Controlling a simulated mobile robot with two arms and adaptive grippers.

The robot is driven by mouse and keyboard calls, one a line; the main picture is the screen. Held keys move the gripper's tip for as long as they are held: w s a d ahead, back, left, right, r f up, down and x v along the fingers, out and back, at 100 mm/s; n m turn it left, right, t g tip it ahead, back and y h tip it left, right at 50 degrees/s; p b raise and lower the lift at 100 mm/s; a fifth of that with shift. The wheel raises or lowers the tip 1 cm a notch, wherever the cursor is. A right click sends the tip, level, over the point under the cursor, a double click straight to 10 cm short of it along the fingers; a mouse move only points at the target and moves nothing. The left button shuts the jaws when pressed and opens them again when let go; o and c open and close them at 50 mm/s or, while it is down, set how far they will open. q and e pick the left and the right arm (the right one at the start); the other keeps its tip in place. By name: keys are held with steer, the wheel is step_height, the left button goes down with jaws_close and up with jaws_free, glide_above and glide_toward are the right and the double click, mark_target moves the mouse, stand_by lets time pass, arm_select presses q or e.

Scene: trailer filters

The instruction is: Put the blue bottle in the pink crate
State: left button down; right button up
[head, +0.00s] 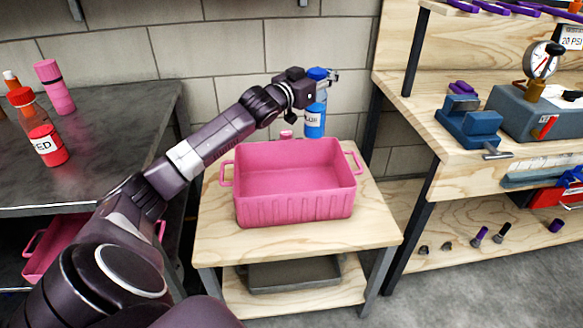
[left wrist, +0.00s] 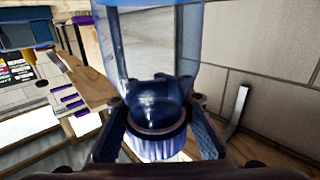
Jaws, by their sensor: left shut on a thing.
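The blue bottle (head: 315,118) is clear with blue liquid, a blue cap and a white label. My left gripper (head: 318,76) is shut on it near the cap and holds it upright behind the pink crate's back rim. In the left wrist view the bottle (left wrist: 158,45) sits between the two fingers of my left gripper (left wrist: 160,118), its cap toward the camera. The pink crate (head: 295,207) stands on a small wooden table and its visible inside is empty. Whether the bottle touches the tabletop is hidden by the crate. My right gripper is not in view.
The crate's table (head: 225,245) has a grey tray (head: 293,274) on its lower shelf. A dark bench (head: 110,130) at left holds a red bottle (head: 38,125) and a pink bottle (head: 54,87). A wooden workbench (head: 440,125) with a blue vise (head: 467,122) stands at right.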

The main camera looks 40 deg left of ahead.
arm_select(q)
step_height(320, 180, down, 20)
steer(key=b, duration=0.5)
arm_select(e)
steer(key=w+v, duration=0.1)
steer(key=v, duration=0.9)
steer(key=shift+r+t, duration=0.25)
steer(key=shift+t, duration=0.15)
arm_select(q)
steer(key=shift+a+r, duration=0.1)
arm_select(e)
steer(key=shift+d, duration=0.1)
arm_select(q)
steer(key=c, duration=2.3)
jaws_free()
steer(key=shift+f, duration=0.25)
steer(key=o, duration=0.7)
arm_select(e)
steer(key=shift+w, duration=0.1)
